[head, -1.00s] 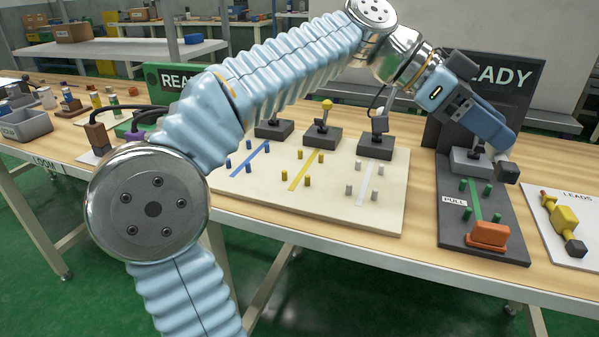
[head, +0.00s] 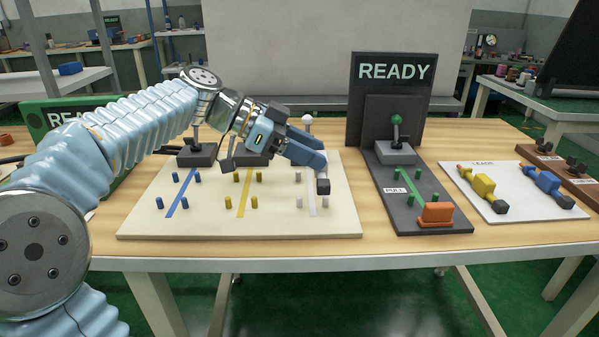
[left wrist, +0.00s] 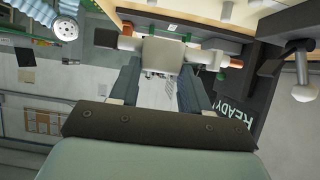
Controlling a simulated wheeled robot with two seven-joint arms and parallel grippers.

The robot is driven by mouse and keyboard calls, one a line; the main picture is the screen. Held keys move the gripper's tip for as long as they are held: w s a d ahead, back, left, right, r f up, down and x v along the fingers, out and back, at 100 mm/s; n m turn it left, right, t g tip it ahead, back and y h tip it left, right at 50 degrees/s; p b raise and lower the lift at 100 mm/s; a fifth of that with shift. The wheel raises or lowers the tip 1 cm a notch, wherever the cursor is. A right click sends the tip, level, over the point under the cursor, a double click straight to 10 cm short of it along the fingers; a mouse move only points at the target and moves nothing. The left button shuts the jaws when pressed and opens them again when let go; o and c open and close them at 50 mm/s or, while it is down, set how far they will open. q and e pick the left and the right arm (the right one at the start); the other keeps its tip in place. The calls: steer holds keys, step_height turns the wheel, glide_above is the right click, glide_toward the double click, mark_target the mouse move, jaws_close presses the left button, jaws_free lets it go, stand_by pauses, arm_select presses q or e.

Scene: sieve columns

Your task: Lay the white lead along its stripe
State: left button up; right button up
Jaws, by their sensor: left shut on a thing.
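My left gripper (head: 314,168) is shut on the white lead, over the right part of the cream peg board (head: 140,222) in the head view. The lead's dark end block (head: 323,187) shows below the fingers; its body is hidden there. In the left wrist view the white lead's block (left wrist: 162,56) sits between the fingers, its orange tip (left wrist: 236,62) to the right. The white stripe (head: 311,198) runs between white pegs (head: 298,203), partly behind the gripper. I cannot tell whether the lead touches the board. My right gripper is not in view.
A white-knobbed lever (head: 307,121) stands behind the white stripe. Blue (head: 180,192) and yellow (head: 244,195) stripes with pegs lie to the left. Right of the board are a dark panel (head: 430,228) with an orange piece (head: 436,214) and a leads sheet (head: 520,212) with yellow and blue leads.

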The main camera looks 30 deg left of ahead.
arm_select(q)
steer(key=shift+w+a+f, duration=0.2)
steer(key=shift+a+f, duration=0.25)
steer(key=shift+f, duration=0.15)
steer(key=f, duration=0.2)
steer(key=a+f, duration=0.1)
steer(key=f, duration=0.1)
steer(key=shift+w+a, duration=0.1)
steer(key=shift+w, duration=0.05)
steer(key=shift+f, duration=0.25)
steer(key=shift+f, duration=0.15)
steer(key=o, duration=1)
steer(key=shift+o, duration=0.2)
steer(key=shift+r, duration=0.25)
steer(key=v, duration=1.2)
